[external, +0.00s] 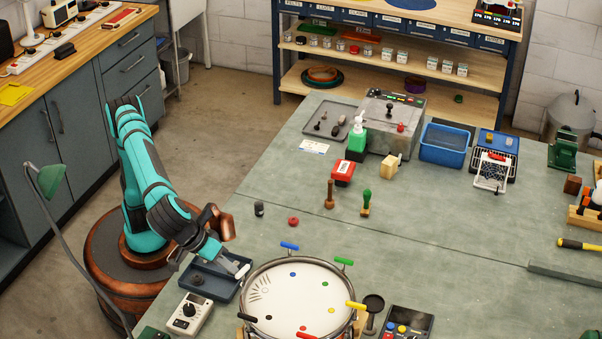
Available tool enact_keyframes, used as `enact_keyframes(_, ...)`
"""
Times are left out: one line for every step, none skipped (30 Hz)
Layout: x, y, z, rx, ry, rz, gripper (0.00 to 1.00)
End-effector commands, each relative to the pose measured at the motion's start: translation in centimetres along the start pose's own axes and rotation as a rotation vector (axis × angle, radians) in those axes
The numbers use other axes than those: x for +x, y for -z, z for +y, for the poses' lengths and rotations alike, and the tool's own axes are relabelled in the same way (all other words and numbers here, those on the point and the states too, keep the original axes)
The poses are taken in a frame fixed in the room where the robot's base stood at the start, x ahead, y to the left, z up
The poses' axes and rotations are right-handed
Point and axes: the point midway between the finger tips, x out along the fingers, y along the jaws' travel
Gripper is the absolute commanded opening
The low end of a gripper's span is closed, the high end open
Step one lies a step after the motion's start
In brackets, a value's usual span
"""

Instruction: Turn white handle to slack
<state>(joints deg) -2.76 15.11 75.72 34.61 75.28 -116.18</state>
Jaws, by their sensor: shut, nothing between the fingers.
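The drum (285,297) lies at the front of the bench with its pale round head facing up. Coloured handles stick out around its rim. The white handle (242,271) is at the rim's upper left. My gripper (229,263) is just to the upper left of the white handle, fingers pointing down towards it. It is shut and empty. Whether the fingertips touch the handle I cannot tell at this size. Coloured dots mark the drum head, and a fan of dark lines lies near its left edge.
A blue handle (290,246), green handle (344,262), yellow handle (355,306) and black handle (248,317) also stick out from the rim. A dark tray (210,281) lies under my gripper. A control box (188,315) stands front left. The bench beyond the drum is fairly clear.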

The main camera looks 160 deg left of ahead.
Motion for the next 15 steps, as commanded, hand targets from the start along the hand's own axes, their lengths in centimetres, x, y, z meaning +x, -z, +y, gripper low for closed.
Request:
enact_keyframes(0.3,0.5,0.1,-0.003,0.001,0.004,0.00)
enact_keyframes(0.4,0.6,0.1,-0.003,0.001,0.005,0.00)
enact_keyframes(0.5,0.7,0.1,-0.003,0.002,0.005,0.00)
enact_keyframes(0.5,0.8,0.1,-0.003,0.002,0.005,0.00)
enact_keyframes(0.5,0.8,0.1,-0.003,0.002,0.006,0.00)
enact_keyframes(0.5,0.8,0.0,-0.003,0.002,0.006,0.00)
enact_keyframes(0.5,0.9,-0.1,-0.003,0.002,0.006,0.00)
enact_keyframes(0.4,0.8,-0.2,-0.003,0.002,0.006,0.00)
enact_keyframes(0.2,0.8,-0.4,-0.002,0.002,0.006,0.00)
enact_keyframes(0.1,0.7,-0.7,-0.001,0.002,0.006,0.00)
enact_keyframes(-0.1,0.6,-0.9,0.000,0.001,0.005,0.00)
enact_keyframes(-0.5,0.4,-1.3,0.001,-0.001,0.003,0.00)
enact_keyframes(-0.8,0.4,-1.7,0.002,-0.001,0.003,0.00)
enact_keyframes(-1.0,0.3,-2.1,0.002,-0.002,0.002,0.00)
enact_keyframes(-1.3,0.1,-2.5,0.003,-0.002,0.001,0.00)
